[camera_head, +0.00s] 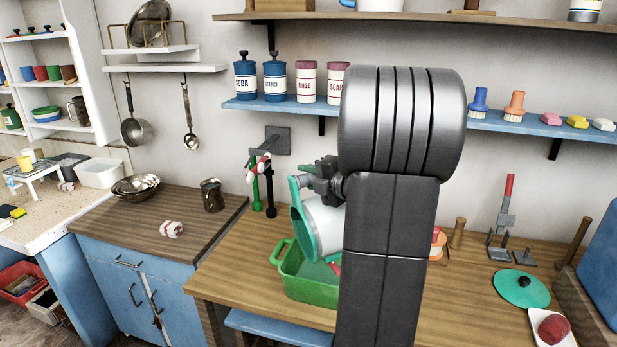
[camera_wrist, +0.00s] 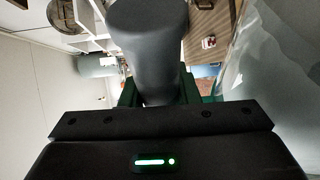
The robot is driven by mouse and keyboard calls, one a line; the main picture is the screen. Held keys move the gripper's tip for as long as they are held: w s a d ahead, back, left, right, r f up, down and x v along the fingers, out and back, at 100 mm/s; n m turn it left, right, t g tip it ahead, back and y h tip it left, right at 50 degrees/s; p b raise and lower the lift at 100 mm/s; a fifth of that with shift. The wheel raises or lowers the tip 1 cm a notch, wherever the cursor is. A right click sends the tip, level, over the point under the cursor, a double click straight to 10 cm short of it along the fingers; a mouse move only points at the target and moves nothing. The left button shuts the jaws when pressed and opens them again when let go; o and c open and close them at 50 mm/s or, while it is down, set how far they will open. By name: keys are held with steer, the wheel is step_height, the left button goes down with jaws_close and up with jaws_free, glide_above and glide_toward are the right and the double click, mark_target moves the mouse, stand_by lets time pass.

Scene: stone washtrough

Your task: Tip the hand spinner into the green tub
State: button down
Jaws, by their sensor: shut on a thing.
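The hand spinner (camera_head: 324,216), a pale drum with a teal rim, is held tipped on its side above the green tub (camera_head: 312,291). Its rim faces left. My gripper (camera_head: 328,180) is shut on the spinner near its upper side. My arm hides the spinner's right part and the tub's right end. In the wrist view, a grey rounded piece (camera_wrist: 147,45) stands between the jaws, and a pale translucent wall, seemingly the spinner (camera_wrist: 285,75), fills the right. A small red thing shows below the spinner near the tub; I cannot tell whether it is inside.
A teal lid (camera_head: 522,289) lies on the wooden counter (camera_head: 455,310) at the right, near a white tray (camera_head: 549,326) with a dark red thing. Taps (camera_head: 262,185) rise behind the tub. A shelf (camera_head: 300,106) with canisters (camera_head: 275,78) runs above. The counter's front is clear.

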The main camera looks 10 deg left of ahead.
steer(key=shift+d+r, duration=0.1)
stand_by(0.3)
steer(key=shift+w+d+m+p, duration=0.3)
steer(key=shift+w+d+p, duration=0.05)
steer(key=shift+w+d, duration=0.2)
steer(key=shift+s, duration=0.1)
